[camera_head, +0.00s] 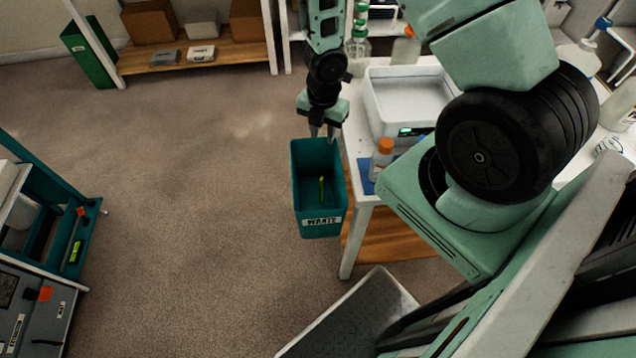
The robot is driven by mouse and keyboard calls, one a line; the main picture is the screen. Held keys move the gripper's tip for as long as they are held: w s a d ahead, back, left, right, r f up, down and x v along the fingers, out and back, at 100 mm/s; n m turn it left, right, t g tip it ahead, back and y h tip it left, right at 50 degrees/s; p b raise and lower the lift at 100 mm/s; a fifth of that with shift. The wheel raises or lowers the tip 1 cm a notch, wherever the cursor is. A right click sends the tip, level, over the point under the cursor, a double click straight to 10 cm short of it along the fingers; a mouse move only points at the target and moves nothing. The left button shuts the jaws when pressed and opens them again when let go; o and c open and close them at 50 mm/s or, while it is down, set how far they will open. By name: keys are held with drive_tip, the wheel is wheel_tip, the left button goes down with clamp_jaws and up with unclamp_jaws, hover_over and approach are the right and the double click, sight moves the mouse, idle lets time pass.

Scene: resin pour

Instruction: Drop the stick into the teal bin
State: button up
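The teal bin (319,222), with a white label reading WASTE, stands beside the white table's left edge. A short yellow-green stick (321,190) shows inside the bin, upright or leaning; its lower end is hard to make out. My gripper (322,132) points down over the bin's far rim, above and apart from the stick. Its two fingers look spread, with nothing seen between them.
The white table (353,150) carries a white device (405,100) and an orange-capped bottle (382,155) close to the bin's right. A shelf with boxes (205,58) stands at the back. A teal cart (88,225) stands at left. The floor between is clear.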

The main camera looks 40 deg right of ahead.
wheel_tip(320, 180, up, 13)
drive_tip(key=p, duration=0.9)
drive_tip(key=shift+f, duration=0.15)
drive_tip(key=a+r+m+h+b, duration=0.1)
drive_tip(key=a+r+m+b, duration=0.25)
drive_tip(key=a+r, duration=0.3)
drive_tip(key=s+a+r+m+b, duration=0.2)
drive_tip(key=s+a+r+m, duration=0.1)
drive_tip(key=s+a, duration=0.2)
drive_tip(key=s+a+r+m+y+b, duration=0.1)
drive_tip(key=s+a+r+m, duration=0.1)
drive_tip(key=s+a+m, duration=0.2)
drive_tip(key=s+a+r+m+b, duration=0.2)
drive_tip(key=s+a+r+m, duration=0.1)
drive_tip(key=s+a, duration=0.4)
drive_tip(key=shift+s+r+m+y+b, duration=0.3)
drive_tip(key=shift+s+m, duration=0.45)
drive_tip(key=shift+s, duration=0.15)
